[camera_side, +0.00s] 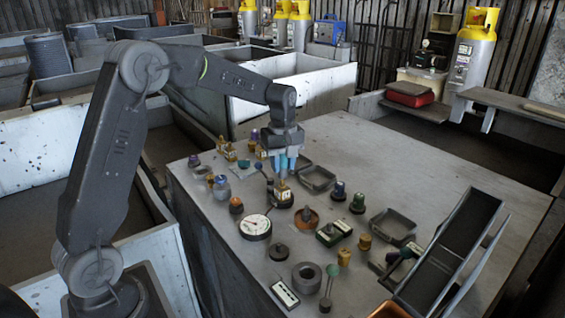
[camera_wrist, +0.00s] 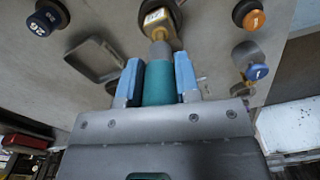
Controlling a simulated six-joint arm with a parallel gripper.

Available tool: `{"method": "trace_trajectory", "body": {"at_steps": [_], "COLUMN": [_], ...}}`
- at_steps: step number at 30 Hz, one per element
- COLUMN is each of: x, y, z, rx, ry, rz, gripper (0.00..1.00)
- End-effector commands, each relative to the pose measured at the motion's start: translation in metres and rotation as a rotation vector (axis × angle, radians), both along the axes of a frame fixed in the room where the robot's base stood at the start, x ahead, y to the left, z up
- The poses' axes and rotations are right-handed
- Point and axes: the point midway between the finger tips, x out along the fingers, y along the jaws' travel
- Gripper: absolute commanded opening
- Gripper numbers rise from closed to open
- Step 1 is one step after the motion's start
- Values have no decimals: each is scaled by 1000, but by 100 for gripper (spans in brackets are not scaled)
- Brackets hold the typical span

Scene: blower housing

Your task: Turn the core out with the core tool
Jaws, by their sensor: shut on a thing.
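My gripper (camera_side: 284,163) points down over the bench, its blue fingers shut. In the wrist view, the gripper (camera_wrist: 157,72) is shut on the teal handle of a tool (camera_wrist: 158,84), seemingly the core tool. The tool's grey tip (camera_wrist: 160,50) is in line with a brass fitting (camera_wrist: 158,33) with a labelled square face, and meets or overlaps it in the picture. In the side view the brass fitting (camera_side: 283,193) stands on a dark round base just below the fingers. I cannot tell how far the tip is engaged. The core itself is hidden.
Close around stand a white dial gauge (camera_side: 255,227), an orange-based part (camera_side: 306,218), numbered knobs (camera_wrist: 47,18) and open grey trays (camera_side: 317,179). A black sloped chute (camera_side: 455,245) is at the right. The bench top (camera_side: 400,150) is clear towards the back right.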

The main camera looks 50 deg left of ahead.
Motion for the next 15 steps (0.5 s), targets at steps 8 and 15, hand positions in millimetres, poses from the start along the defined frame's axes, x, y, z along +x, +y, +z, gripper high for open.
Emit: {"method": "trace_trajectory", "body": {"at_steps": [8,15], "x": [0,0], "y": [0,0], "z": [-4,-10], "rx": [0,-1], "ry": [0,1], "rz": [0,0], "gripper": [6,6]}}
